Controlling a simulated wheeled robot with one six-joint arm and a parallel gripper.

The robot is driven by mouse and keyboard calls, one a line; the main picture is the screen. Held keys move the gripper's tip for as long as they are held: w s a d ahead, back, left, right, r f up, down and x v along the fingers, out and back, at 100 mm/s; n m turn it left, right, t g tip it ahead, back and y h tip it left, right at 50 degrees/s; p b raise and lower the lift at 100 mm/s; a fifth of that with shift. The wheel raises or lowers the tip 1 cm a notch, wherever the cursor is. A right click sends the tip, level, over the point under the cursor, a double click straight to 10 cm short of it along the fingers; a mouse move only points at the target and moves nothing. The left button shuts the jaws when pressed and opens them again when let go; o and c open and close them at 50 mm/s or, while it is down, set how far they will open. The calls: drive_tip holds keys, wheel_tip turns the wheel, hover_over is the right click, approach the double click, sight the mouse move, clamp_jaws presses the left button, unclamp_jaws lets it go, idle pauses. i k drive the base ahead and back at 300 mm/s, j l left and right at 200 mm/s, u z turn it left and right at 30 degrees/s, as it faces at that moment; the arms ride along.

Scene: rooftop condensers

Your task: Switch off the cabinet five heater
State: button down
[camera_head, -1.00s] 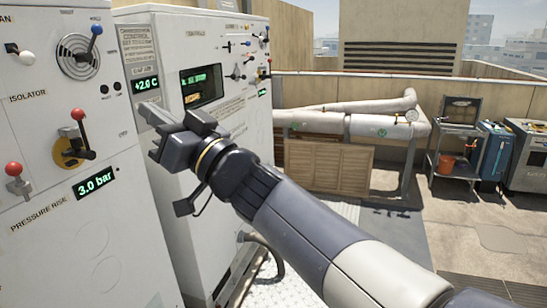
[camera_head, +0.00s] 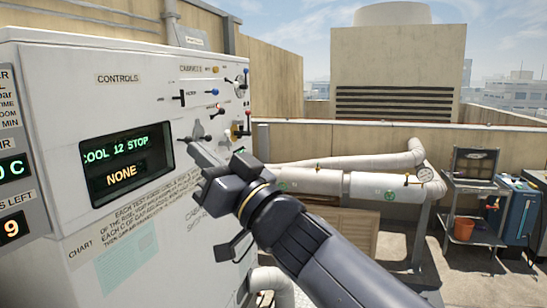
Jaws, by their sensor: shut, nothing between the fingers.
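A white cabinet (camera_head: 110,110) fills the left side, with a "CONTROLS" label and a small "CABINET" label whose number is hard to read. Its screen (camera_head: 127,163) reads "COOL 12 STOP" and "NONE". I cannot read which one is the heater. My gripper (camera_head: 196,151) is shut and empty, in front of the cabinet right of the screen; it hides part of the panel. Contact cannot be told.
A neighbouring panel (camera_head: 22,190) shows at the far left. Pale pipes (camera_head: 350,184) run behind my arm. A cart (camera_head: 470,205) with an orange bucket (camera_head: 464,229) stands at right beside a blue unit (camera_head: 518,215). Sunlit floor lies between.

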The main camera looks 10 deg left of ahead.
sight(221, 111)
drive_tip(key=i, duration=1.7)
drive_tip(key=i+l+u, duration=0.1)
drive_tip(key=i, duration=0.25)
drive_tip(key=i+l, duration=0.25)
drive_tip(key=i, duration=0.15)
drive_tip(key=i+l+u, duration=0.15)
drive_tip(key=i, duration=0.2)
drive_tip(key=k+j+z, duration=0.1)
drive_tip(key=k+j, duration=0.15)
drive_tip(key=k, duration=0.25)
drive_tip(key=k+j+z, duration=0.15)
drive_tip(key=k, duration=1.3)
